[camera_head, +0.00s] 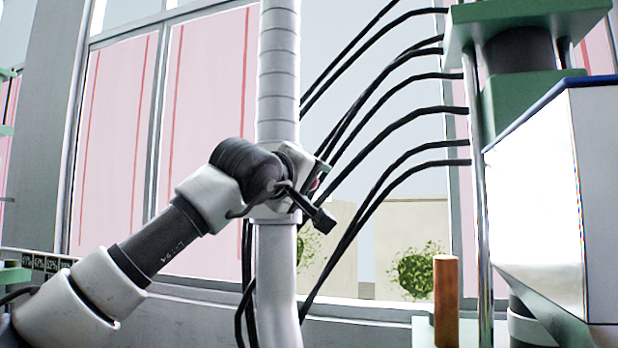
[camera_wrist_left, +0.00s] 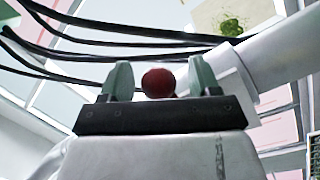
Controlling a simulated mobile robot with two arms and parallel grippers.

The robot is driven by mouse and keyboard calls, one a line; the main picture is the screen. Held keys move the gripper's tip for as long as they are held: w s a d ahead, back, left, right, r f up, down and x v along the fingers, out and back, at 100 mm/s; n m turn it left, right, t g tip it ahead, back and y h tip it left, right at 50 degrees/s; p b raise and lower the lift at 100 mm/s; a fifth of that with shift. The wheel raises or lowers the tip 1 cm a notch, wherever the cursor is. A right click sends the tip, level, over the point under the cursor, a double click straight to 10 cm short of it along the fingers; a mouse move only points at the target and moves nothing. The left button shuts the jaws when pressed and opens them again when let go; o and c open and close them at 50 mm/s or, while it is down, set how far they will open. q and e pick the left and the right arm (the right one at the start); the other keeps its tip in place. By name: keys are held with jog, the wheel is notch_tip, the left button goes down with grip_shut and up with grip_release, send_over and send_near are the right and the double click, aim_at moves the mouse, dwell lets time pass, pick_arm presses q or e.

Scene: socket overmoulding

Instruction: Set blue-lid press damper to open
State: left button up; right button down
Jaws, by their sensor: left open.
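The damper's red ball knob (camera_wrist_left: 158,82) shows in the left wrist view between the two green fingers of my left gripper (camera_wrist_left: 149,79). The fingers are apart, with visible gaps on both sides of the knob; depth contact cannot be told. In the head view my left gripper (camera_head: 312,178) is at the white vertical duct (camera_head: 278,80), and a bit of red shows there. The damper's lever and plate are mostly hidden behind my wrist. The press with the blue-edged lid (camera_head: 548,105) stands at the right. My right gripper is not in view.
Several black hoses (camera_head: 400,115) run between the duct area and the press, close to my left gripper. A copper-coloured cylinder (camera_head: 446,300) stands at the lower right. Windows with pink panels (camera_head: 115,140) are behind.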

pick_arm(q)
grip_shut()
jog(key=shift+r, duration=0.4)
jog(key=r+n+p, duration=0.1)
jog(key=r+n, duration=0.1)
jog(key=a+r+n+t, duration=0.1)
jog(key=r+n, duration=0.1)
jog(key=shift+w+r+n+p, duration=0.1)
jog(key=shift+r+n+p, duration=0.05)
jog(key=shift+n+p, duration=0.2)
jog(key=shift+a+r+n, duration=0.25)
jog(key=shift+r+n, duration=0.25)
jog(key=shift+n, duration=0.05)
jog(key=shift+c, duration=1.9)
grip_release()
jog(key=o, duration=0.4)
jog(key=shift+w+f, duration=0.1)
jog(key=shift+f, duration=0.05)
